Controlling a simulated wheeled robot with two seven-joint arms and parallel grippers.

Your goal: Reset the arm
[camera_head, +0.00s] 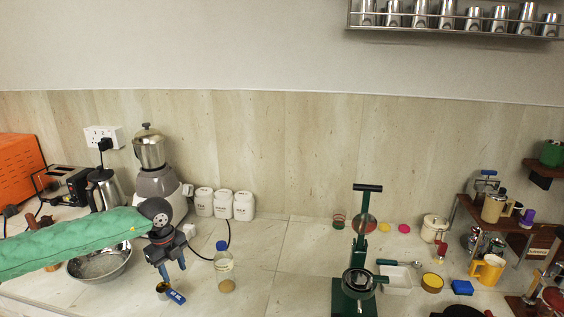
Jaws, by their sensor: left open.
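My left arm, in a green sleeve, comes in from the left over the counter. Its gripper (174,274) points down with its fingers apart and looks empty. Just below the fingertips a small blue-labelled item (177,297) and a small round tin (162,290) sit on the counter. I cannot tell whether the fingers touch either one. My right gripper does not show.
A steel bowl (98,268) is partly behind my arm. A blue-capped bottle (224,270) stands right of the gripper. A blender (155,172) and white canisters (223,204) stand behind. A green press (357,272) is at centre right; counter left of it is clear.

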